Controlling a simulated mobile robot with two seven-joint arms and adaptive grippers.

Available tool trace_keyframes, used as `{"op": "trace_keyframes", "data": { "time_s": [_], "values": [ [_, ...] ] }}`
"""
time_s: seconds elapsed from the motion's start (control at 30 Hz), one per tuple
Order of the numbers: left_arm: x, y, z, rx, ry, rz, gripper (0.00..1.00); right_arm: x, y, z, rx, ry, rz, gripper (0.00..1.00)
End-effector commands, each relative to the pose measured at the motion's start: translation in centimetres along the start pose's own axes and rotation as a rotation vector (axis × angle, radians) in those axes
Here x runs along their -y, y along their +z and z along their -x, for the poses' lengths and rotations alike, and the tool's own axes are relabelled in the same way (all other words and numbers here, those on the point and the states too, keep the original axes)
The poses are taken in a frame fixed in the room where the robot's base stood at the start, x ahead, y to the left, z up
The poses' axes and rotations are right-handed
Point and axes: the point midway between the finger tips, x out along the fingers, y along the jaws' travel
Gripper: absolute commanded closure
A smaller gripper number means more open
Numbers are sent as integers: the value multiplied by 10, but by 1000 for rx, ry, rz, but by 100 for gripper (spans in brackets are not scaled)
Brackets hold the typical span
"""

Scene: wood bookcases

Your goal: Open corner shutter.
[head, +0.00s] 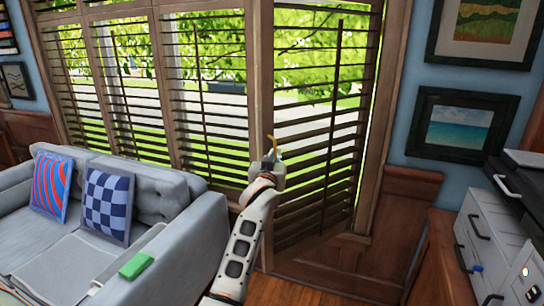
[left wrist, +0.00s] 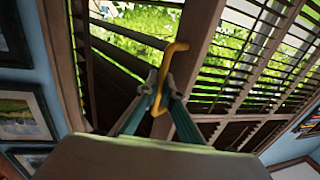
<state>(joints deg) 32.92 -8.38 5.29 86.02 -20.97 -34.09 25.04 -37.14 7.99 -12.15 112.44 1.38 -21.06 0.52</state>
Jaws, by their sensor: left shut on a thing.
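The corner shutter (head: 338,140) is the rightmost slatted wood panel of the window, beside the blue wall. Its slats slope differently from those of the neighbouring panels, but I cannot tell whether it stands ajar. A yellow handle (head: 275,143) sits at its left edge; it also shows as a bent bar in the left wrist view (left wrist: 178,47). My left gripper (head: 270,161) is at this handle. In the left wrist view, its fingers (left wrist: 160,93) are shut around the handle's lower part. My right gripper is not in view.
A grey sofa (head: 160,195) with two cushions and a green block (head: 137,265) stands at the left. A grey drawer unit (head: 490,235) stands at the right. Framed pictures (head: 462,125) hang on the blue wall. A strip of wood floor shows below the shutter.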

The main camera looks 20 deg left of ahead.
Motion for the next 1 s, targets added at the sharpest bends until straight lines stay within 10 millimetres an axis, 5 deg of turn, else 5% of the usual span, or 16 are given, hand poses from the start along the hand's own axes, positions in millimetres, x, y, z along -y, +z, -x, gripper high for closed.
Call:
{"op": "trace_keyframes", "data": {
  "time_s": [0.7,0.8,1.0],
  "values": [
    [-2,0,-2,-1,3,-2,100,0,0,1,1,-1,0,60],
    [-2,0,-2,-1,3,-2,77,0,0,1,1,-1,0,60],
    [-3,0,-2,-1,4,-1,77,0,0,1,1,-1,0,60]
  ]
}}
